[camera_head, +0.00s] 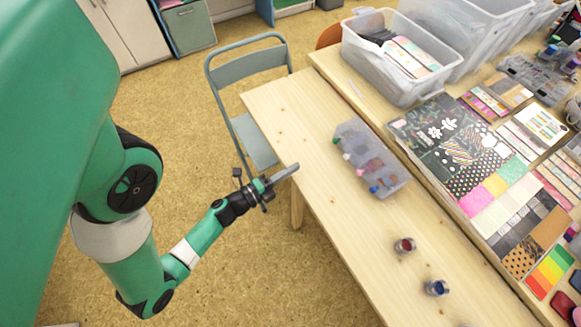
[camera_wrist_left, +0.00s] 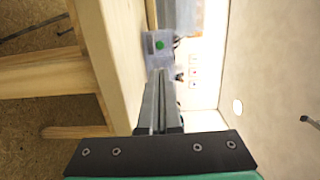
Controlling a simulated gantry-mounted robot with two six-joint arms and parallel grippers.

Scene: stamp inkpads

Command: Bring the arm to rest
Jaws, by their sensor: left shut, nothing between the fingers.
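My left arm comes in from the left in the head view. Its gripper (camera_head: 283,173) is shut and empty, just above or beside the left edge of the wooden table (camera_head: 330,205); I cannot tell its exact height. In the left wrist view the two fingers (camera_wrist_left: 161,75) lie together with nothing between them. The table's edge (camera_wrist_left: 122,60) runs past them on the left. My right gripper shows in neither view.
A clear tray (camera_head: 372,160) with stamps stands on the table. Two small jars (camera_head: 404,246) (camera_head: 437,288) stand nearer. A grey-green folding chair (camera_head: 247,68) stands behind the gripper. A second table holds patterned papers (camera_head: 450,135) and clear bins (camera_head: 400,85).

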